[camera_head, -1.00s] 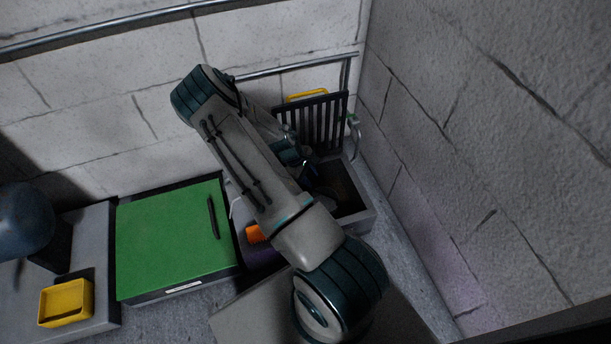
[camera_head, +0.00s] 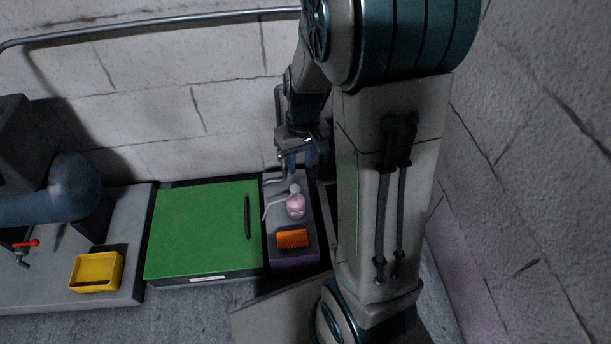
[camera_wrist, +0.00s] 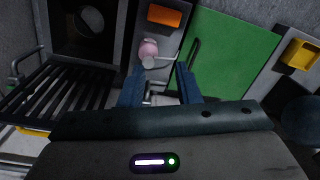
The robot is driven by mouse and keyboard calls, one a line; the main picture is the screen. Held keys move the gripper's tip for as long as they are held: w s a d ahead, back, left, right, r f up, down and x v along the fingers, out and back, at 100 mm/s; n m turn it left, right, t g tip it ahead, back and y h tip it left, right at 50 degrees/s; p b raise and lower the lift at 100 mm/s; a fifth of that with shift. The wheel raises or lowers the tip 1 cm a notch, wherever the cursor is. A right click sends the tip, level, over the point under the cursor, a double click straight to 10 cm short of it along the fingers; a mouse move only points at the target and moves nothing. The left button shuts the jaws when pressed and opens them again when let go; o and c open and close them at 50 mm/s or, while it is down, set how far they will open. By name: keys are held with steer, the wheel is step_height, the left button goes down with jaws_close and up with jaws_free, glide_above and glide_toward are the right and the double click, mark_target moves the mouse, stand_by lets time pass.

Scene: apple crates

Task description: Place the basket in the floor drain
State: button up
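My gripper (camera_head: 301,160) is raised near the back wall, behind the pink bottle in the head view. In the wrist view its two blue fingers (camera_wrist: 159,76) are apart, with nothing held between them. The floor drain (camera_wrist: 114,40) is a dark square opening with a grey frame at the top left of the wrist view. A round grey thing (camera_wrist: 90,19) shows inside it; I cannot tell if this is the basket. The black slatted grate (camera_wrist: 48,92) stands swung open beside the drain. My arm hides drain and grate in the head view.
A pink bottle (camera_head: 296,203) and an orange brush (camera_head: 292,239) are on the narrow grey block (camera_head: 309,225). A green lid (camera_head: 200,230) with a black handle is left of it. A yellow tray (camera_head: 97,271) lies further left. Walls stand close behind and right.

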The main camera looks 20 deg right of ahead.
steer(key=s+a+r+m+t, duration=0.1)
steer(key=s+a+r, duration=0.2)
steer(key=s+r, duration=0.6)
steer(key=shift+s+a+h, duration=0.15)
steer(key=shift+s+h, duration=0.25)
steer(key=shift+s, duration=0.85)
